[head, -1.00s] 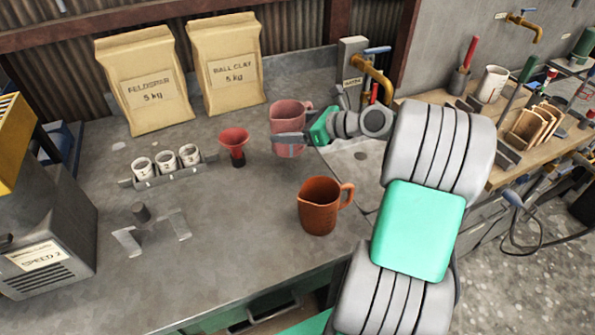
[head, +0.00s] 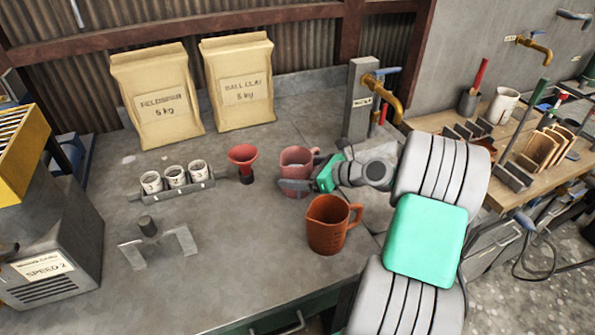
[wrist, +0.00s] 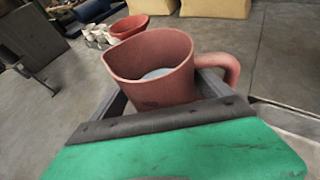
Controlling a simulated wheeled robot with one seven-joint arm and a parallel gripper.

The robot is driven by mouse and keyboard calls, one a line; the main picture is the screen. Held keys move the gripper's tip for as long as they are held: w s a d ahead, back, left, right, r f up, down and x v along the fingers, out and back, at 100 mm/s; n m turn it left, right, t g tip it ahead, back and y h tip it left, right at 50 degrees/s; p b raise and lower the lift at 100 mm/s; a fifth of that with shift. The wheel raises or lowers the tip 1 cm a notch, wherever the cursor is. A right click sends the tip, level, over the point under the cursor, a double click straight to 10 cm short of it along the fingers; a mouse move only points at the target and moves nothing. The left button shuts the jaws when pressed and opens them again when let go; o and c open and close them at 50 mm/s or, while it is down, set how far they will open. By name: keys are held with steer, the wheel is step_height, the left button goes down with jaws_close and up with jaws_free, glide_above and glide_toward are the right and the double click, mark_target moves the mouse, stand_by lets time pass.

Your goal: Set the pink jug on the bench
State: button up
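The pink jug (head: 297,157) is upright over the grey bench (head: 225,270), just right of a red funnel. My gripper (head: 298,184) has its fingers around the jug's body. In the wrist view the jug (wrist: 150,66) sits between both fingers, handle to the right, with pale liquid inside. The fingers appear to press on its sides. The jug's base is hidden in the wrist view and mostly behind the gripper in the head view, so I cannot tell if it touches the bench.
An orange-brown jug (head: 327,230) stands close in front of my gripper. The red funnel (head: 243,157) and a rack of small white cups (head: 178,190) stand to the left. Two paper bags (head: 240,88) are behind, and a brass tap (head: 384,92) is at the back right. The front-middle bench is clear.

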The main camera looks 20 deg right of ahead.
steer(key=shift+o, duration=0.9)
steer(key=shift+s+d+r, duration=0.1)
steer(key=shift+r, duration=0.05)
steer(key=v, duration=1.1)
steer(key=shift+s+d, duration=0.25)
steer(key=shift+s, duration=0.05)
steer(key=shift+r, duration=0.15)
